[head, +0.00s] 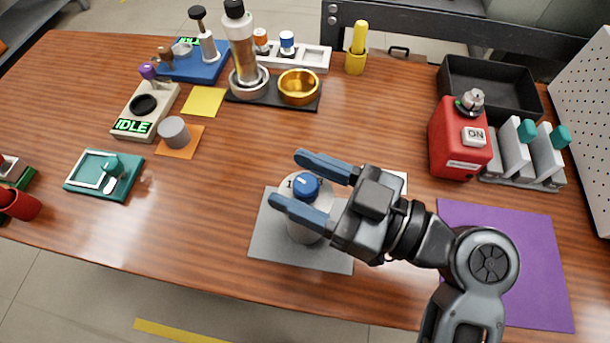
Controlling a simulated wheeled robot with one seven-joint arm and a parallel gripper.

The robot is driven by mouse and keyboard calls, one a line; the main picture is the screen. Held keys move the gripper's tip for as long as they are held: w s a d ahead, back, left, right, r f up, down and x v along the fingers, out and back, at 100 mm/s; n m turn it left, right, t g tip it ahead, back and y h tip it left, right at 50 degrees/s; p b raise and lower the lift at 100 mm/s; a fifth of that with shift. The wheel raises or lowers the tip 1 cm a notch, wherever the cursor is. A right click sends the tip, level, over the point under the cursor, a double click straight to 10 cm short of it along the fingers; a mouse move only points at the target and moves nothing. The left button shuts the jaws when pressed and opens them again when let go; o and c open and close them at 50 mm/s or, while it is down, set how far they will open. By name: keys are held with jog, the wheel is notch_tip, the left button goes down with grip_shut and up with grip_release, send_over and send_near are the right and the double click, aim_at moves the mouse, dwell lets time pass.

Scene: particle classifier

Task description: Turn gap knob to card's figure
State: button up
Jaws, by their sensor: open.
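A blue knob (305,186) with a white pointer mark sits on top of a light grey cylindrical device (304,231). The device stands upright on a grey mat (266,243). My gripper (285,178) is open, with one blue finger on each side of the knob as seen from here. I cannot tell whether the fingers touch it or hover above. A white card (404,181) is mostly hidden behind my gripper, and no figure on it can be read. The scale around the knob is too small to read.
A red box with an ON switch (474,136) and a black tray (490,82) stand at the right. A purple mat (540,262) lies at the front right. A gold bowl (299,85) and a tall bottle (240,40) stand behind.

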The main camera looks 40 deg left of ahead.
jog(key=c, duration=1)
jog(key=shift+o, duration=0.2)
jog(key=shift+f+m+t, duration=0.1)
jog(key=shift+m+t, duration=0.2)
jog(key=shift+t, duration=0.2)
jog(key=shift+s+m+t+b, duration=0.1)
jog(key=shift+m+t+b, duration=0.4)
jog(key=shift+t+b, duration=0.15)
jog(key=m+t+b, duration=0.1)
jog(key=m+t, duration=0.1)
jog(key=t, duration=0.2)
jog(key=shift+y, duration=0.3)
jog(key=m+t, duration=0.2)
jog(key=m+t+h, duration=0.1)
jog(key=m+t, duration=0.1)
jog(key=t, duration=0.1)
jog(key=shift+r+t, duration=0.2)
jog(key=shift+t, duration=0.15)
jog(key=shift+f+m+t+h, duration=0.1)
jog(key=shift+m+t+h, duration=0.2)
